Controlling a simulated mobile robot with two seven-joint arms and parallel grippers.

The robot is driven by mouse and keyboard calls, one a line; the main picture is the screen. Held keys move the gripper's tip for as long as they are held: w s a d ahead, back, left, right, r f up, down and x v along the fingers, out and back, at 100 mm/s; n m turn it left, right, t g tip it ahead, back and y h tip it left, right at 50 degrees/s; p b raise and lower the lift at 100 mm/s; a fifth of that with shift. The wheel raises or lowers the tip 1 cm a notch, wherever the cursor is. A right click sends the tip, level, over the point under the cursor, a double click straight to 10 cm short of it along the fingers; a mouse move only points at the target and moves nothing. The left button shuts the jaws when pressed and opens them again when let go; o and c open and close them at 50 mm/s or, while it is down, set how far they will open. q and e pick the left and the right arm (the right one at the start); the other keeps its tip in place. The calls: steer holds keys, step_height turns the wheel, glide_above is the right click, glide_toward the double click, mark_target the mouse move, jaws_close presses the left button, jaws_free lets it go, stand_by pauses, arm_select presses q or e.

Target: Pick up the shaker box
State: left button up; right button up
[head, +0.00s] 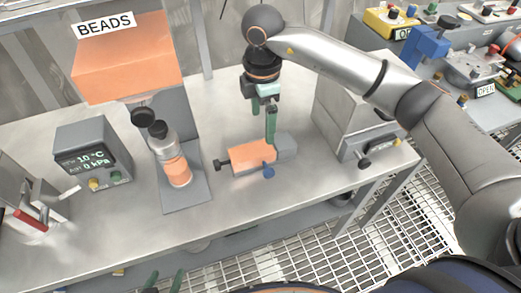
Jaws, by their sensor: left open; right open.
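An orange box with a grey end, a black knob on its left and a blue knob at its front (252,157) lies on the steel bench; it looks like the shaker box. My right gripper (270,136) points down over its right part, with green fingers seen nearly edge-on. The fingertips reach the box's back edge or just behind it; I cannot tell whether they touch it. The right gripper is open. My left gripper (165,282) shows only as two green fingertips, apart, at the bottom edge, away from the box, open.
A grey display unit (94,155) stands left. A grey cabinet with a handle (352,120) stands close right of the box. Bare bench (240,199) lies in front.

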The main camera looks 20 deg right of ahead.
mark_target(262, 146)
step_height(262, 146, down, 9)
steer(key=shift+s+r, duration=0.15)
jaws_close()
stand_by(1.0)
steer(key=shift+a+r, duration=0.1)
